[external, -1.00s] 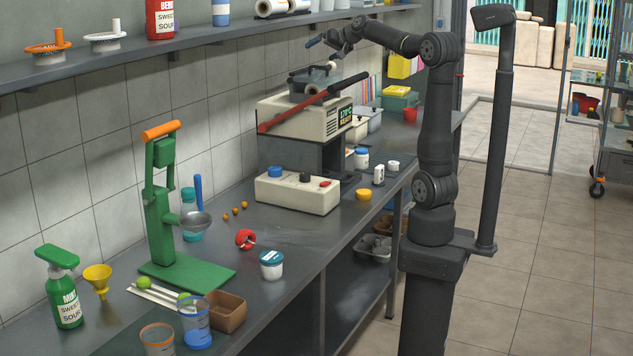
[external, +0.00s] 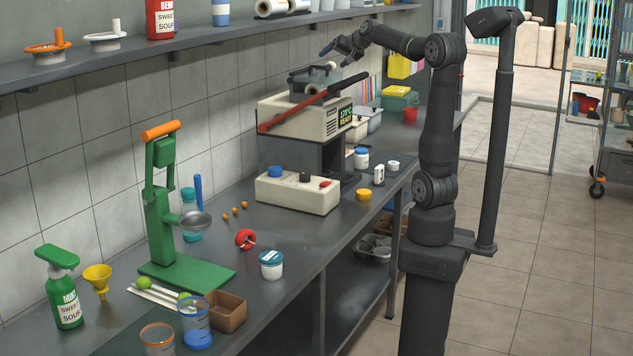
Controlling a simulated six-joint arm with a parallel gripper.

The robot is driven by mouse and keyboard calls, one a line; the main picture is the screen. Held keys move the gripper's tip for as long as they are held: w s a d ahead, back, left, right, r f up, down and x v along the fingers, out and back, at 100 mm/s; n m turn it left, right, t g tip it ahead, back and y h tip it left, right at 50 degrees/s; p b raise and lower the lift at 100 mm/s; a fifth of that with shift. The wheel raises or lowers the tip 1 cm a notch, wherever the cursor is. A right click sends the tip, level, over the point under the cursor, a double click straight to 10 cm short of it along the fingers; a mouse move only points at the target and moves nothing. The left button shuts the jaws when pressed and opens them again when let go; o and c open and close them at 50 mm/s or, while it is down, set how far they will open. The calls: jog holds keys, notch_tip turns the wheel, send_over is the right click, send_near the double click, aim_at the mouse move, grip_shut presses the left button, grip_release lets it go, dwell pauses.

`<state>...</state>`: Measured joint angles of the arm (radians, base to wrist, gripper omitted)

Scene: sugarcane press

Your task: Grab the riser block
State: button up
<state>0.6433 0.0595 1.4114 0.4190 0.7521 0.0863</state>
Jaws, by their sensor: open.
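I cannot tell for certain which thing is the riser block. A small white block (external: 379,175) with a dark marking stands upright on the bench, right of the press machine. My gripper (external: 336,56) is raised above and behind the press machine (external: 305,115), high over the bench. Its two dark fingers are apart with bluish tips, and nothing shows between them. It is well above the small white block and not touching it.
The press machine has a red lever (external: 312,108). A cream control box (external: 297,191), yellow cup (external: 363,194), lidded jar (external: 361,158) and red cup (external: 410,114) stand nearby. A green hand press (external: 160,210) and a wall shelf (external: 200,36) are to the left.

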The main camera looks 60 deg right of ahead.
jog(key=s+d+f+m+g+h, duration=0.1)
jog(key=s+d+f+m+g, duration=0.15)
jog(key=s, duration=0.35)
jog(key=s+d+f+m+g+h, duration=0.1)
jog(key=s+f+m, duration=0.1)
jog(key=s+f, duration=0.25)
jog(key=m+g+y, duration=0.3)
jog(key=g+y, duration=0.1)
jog(key=g, duration=0.4)
send_near(364, 192)
jog(key=f, duration=0.3)
jog(key=shift+s+d+t, duration=0.2)
jog(key=shift+d+t, duration=0.05)
jog(key=shift+w+d+f, duration=0.1)
jog(key=shift+d+f, duration=0.15)
jog(key=shift+f, duration=1.2)
jog(key=shift+d+f, duration=0.2)
jog(key=shift+f, duration=1.2)
jog(key=shift+c, duration=0.2)
jog(key=c, duration=1)
